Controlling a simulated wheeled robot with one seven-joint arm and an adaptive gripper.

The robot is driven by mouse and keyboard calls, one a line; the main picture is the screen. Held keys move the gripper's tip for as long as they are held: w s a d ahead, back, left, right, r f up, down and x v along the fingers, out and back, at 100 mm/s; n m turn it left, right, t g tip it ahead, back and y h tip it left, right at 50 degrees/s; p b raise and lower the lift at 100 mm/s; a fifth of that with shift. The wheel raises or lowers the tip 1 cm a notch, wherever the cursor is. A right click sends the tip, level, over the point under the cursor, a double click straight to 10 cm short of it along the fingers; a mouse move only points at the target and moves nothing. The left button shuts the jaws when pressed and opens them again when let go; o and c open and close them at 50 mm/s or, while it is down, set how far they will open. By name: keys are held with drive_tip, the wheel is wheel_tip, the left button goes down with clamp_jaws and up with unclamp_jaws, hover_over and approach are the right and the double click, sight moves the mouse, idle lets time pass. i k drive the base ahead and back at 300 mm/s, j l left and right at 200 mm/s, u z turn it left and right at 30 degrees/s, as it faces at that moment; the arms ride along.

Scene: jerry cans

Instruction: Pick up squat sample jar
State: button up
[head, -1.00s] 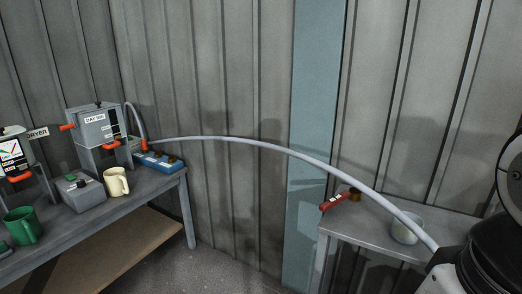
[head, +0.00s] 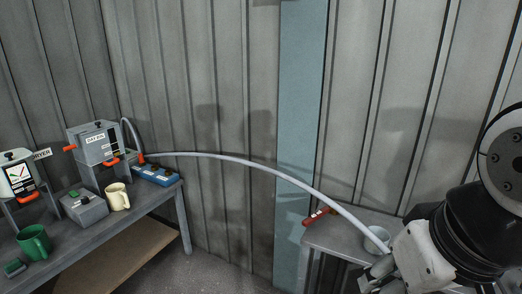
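A squat, pale translucent jar (head: 376,237) stands on the small grey table at the right in the head view. It looks like the sample jar, and its lower right part is hidden by my arm. My gripper (head: 378,272) is at the bottom right, with its grey fingers just below and in front of the jar in the picture. Whether they touch the jar cannot be told. The finger opening is not clear from this angle.
A red-handled tool (head: 318,216) lies left of the jar on the right table (head: 335,240). A pale hose (head: 250,163) arches from the left bench to near my gripper. The left bench holds a green mug (head: 34,242), a cream mug (head: 118,197) and machines.

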sight(383, 234)
drive_tip(key=z, duration=0.55)
drive_tip(key=i+j+z, duration=0.2)
drive_tip(key=i+j, duration=0.15)
